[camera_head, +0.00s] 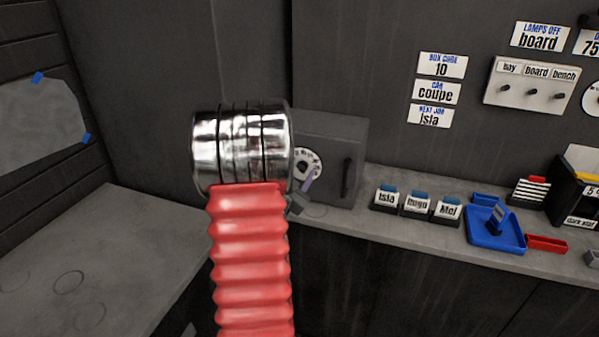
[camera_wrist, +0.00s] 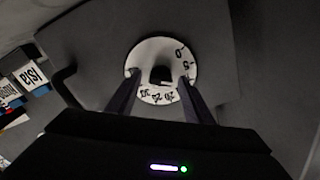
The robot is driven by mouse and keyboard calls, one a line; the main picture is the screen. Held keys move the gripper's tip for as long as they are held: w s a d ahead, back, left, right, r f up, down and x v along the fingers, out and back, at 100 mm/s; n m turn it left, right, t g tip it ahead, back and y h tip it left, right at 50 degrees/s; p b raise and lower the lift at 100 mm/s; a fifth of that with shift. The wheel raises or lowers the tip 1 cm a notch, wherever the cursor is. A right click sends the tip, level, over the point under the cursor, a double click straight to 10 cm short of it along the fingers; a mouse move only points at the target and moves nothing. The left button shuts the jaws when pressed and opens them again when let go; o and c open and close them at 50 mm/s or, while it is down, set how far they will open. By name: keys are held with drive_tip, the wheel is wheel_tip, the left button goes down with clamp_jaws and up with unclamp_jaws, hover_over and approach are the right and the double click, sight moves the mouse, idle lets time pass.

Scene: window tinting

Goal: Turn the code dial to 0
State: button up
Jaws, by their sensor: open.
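The code dial (camera_head: 309,162) is a white disc with black numbers on the front of a dark grey box (camera_head: 335,135); my arm partly covers it in the head view. In the wrist view the dial (camera_wrist: 148,54) faces me, with a dark knob (camera_wrist: 161,75) at its centre. The 0 shows at its upper right, with 5 below it and larger numbers along the bottom. My gripper (camera_wrist: 161,84) is open, its two dark fingers reaching either side of the lower dial, near the knob. I cannot tell whether they touch it.
A dark handle (camera_head: 347,177) is on the box front, right of the dial. Name cards (camera_head: 417,204) and a blue tray (camera_head: 492,240) stand on the bench to the right. A sign on the wall (camera_head: 441,67) reads "BOX CODE 10". The left bench (camera_head: 120,245) is clear.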

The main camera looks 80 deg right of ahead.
drive_tip(key=c, duration=1)
drive_tip(key=shift+a, duration=0.15)
drive_tip(key=shift+c, duration=0.2)
drive_tip(key=shift+n, duration=0.3)
drive_tip(key=n, duration=0.5)
drive_tip(key=shift+w, duration=0.1)
drive_tip(key=n, duration=0.6)
drive_tip(key=shift+w, duration=0.2)
drive_tip(key=shift+n, duration=0.3)
